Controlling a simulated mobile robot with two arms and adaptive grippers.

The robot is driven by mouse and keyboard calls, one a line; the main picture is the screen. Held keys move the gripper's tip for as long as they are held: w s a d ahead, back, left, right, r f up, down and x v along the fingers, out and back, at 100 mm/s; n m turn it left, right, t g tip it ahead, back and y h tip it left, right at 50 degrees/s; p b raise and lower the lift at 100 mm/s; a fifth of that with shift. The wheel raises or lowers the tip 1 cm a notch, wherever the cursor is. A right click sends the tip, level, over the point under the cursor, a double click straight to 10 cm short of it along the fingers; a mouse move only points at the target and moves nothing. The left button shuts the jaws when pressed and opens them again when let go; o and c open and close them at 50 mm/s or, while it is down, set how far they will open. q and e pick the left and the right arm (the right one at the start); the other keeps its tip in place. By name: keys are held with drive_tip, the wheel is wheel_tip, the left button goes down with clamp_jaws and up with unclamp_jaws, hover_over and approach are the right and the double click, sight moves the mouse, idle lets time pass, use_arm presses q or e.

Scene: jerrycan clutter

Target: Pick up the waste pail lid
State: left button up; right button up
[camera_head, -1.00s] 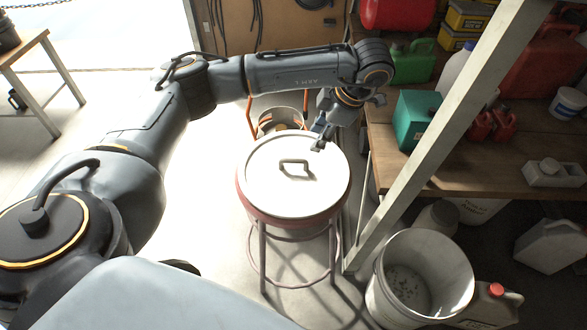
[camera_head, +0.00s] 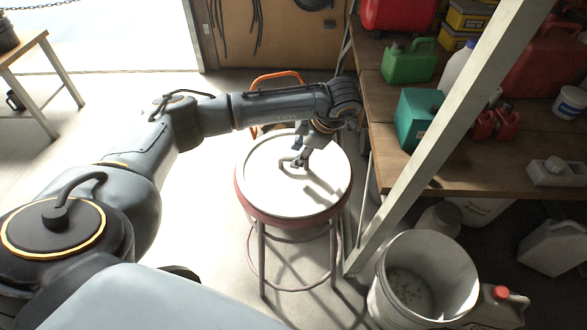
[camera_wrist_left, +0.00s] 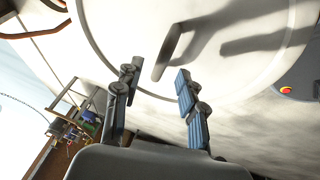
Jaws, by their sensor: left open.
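The white round lid (camera_head: 268,185) lies flat on the red-rimmed top of a round stool-like stand (camera_head: 262,250) in the head view. Its bar handle is mostly hidden there by my left gripper (camera_head: 300,163), which hangs over the middle of the lid. In the left wrist view the lid (camera_wrist_left: 110,30) fills the upper middle, and its grey handle (camera_wrist_left: 172,50) stands up near the fingertips. My left gripper (camera_wrist_left: 157,76) is open, its fingers on either side of the handle's near end. I cannot tell whether they touch it. My right gripper is not in view.
A wooden workbench (camera_head: 470,180) with a green can (camera_head: 408,63), a teal box (camera_head: 418,118) and red containers stands at the right. A slanted post (camera_head: 440,130) rises before it. A white bucket (camera_head: 425,275) stands at lower right. The floor left of the stand is clear.

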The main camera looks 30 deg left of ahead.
use_arm(q)
drive_tip(key=x, duration=0.2)
drive_tip(key=shift+a+f, duration=0.1)
drive_tip(key=shift+f, duration=0.15)
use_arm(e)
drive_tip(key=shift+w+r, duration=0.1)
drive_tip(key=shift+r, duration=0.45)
use_arm(q)
clamp_jaws()
drive_tip(key=shift+r, duration=0.15)
